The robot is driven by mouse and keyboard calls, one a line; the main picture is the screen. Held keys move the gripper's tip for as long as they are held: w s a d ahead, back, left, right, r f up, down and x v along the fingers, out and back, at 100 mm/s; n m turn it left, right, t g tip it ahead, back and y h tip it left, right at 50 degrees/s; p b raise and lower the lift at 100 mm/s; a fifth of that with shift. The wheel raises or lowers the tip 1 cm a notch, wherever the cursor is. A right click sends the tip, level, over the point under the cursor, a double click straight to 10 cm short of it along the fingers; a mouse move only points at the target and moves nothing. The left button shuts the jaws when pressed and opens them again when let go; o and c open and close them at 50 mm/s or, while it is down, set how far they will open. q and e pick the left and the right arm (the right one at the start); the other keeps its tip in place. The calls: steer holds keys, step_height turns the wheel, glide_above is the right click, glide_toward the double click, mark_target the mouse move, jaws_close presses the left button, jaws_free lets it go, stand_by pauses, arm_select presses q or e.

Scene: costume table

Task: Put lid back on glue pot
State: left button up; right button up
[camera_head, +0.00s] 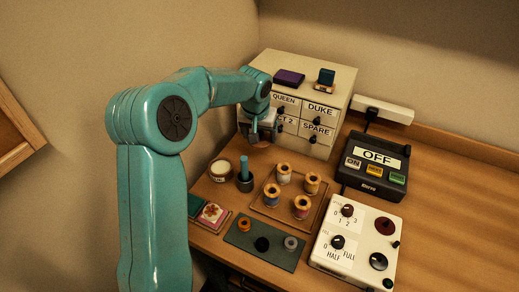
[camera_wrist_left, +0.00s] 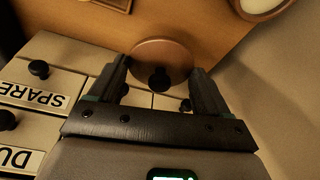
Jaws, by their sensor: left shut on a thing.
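The lid is a brown round disc (camera_wrist_left: 162,55) with a dark knob, seen between the fingers in the left wrist view. My left gripper (camera_head: 262,137) is shut on the lid and holds it in the air in front of the drawer cabinet; in the head view only a sliver of the lid shows below the fingers. The glue pot (camera_head: 220,170) seems to be the round cream-topped jar on the table, left of and below the gripper. Its pale open top also shows at the upper right of the left wrist view (camera_wrist_left: 262,5). My right gripper is not in view.
The labelled drawer cabinet (camera_head: 305,95) stands close behind the gripper. A teal upright post (camera_head: 244,178) is right beside the pot. Several thread spools stand on a tray (camera_head: 264,210) further right. Pink and green pads (camera_head: 212,215) lie in front of the pot.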

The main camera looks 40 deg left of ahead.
mark_target(260, 133)
arm_select(q)
step_height(260, 133, up, 11)
steer(key=f, duration=0.4)
steer(key=shift+s+d+f, duration=0.2)
steer(key=shift+s+f, duration=0.1)
steer(key=shift+s, duration=0.05)
steer(key=s+a+f+n, duration=0.1)
steer(key=s+a+f, duration=0.1)
steer(key=s, duration=0.4)
steer(key=s+a+f, duration=0.3)
steer(key=s, duration=0.3)
steer(key=shift+w+d+f+b, duration=0.1)
steer(key=shift+w+f+b, duration=0.05)
steer(key=shift+f+b, duration=2.4)
steer(key=shift+f+p, duration=0.35)
steer(key=shift+p, duration=0.05)
steer(key=shift+f+b, duration=0.15)
steer(key=shift+b, duration=0.5)
